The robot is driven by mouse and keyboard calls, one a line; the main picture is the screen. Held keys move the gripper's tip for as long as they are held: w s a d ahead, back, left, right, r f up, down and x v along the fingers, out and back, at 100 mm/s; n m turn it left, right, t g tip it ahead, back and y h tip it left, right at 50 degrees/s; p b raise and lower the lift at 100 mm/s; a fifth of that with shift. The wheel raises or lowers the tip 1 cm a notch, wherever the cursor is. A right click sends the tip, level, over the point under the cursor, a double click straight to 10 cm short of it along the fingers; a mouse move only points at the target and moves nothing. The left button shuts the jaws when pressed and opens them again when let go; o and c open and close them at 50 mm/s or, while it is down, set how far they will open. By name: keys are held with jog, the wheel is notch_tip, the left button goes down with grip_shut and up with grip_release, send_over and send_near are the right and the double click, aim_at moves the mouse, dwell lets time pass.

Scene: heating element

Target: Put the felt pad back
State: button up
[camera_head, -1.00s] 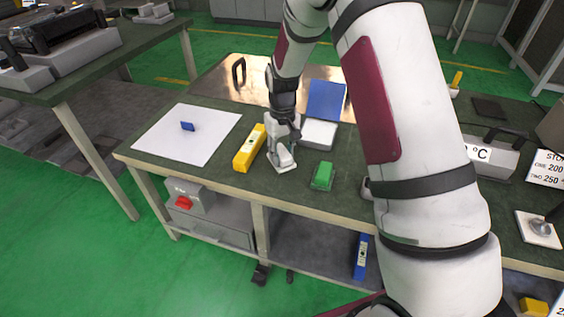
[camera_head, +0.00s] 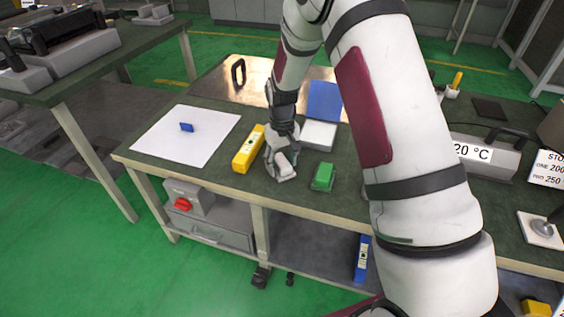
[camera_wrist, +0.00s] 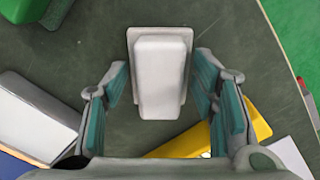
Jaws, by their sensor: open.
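A pale grey-white block on a wider flat base lies on the dark green bench top; it looks like the felt pad (camera_wrist: 160,75), though I cannot be sure of its material. In the wrist view it sits between the two teal-lined fingers of my gripper (camera_wrist: 161,90), with a gap on each side. My gripper is open and holds nothing. In the head view my gripper (camera_head: 281,165) is low over the bench, right of the yellow level, and partly covers the pad.
The yellow level (camera_head: 248,149) lies close on the left. A green block (camera_head: 323,177) stands to the right. An open blue-lidded white box (camera_head: 319,135) is behind. A white sheet (camera_head: 180,150) bearing a small blue block (camera_head: 187,127) lies at the left.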

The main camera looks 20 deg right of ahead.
aim_at(282, 162)
notch_tip(282, 162, up, 12)
jog(key=p, duration=0.2)
jog(key=shift+r, duration=0.15)
jog(key=shift+r, duration=0.15)
jog(key=s+r, duration=1.6)
jog(key=s, duration=0.1)
jog(key=s+r+m+t, duration=0.1)
jog(key=s+r+m, duration=0.1)
jog(key=s, duration=2.2)
jog(key=shift+d, duration=0.2)
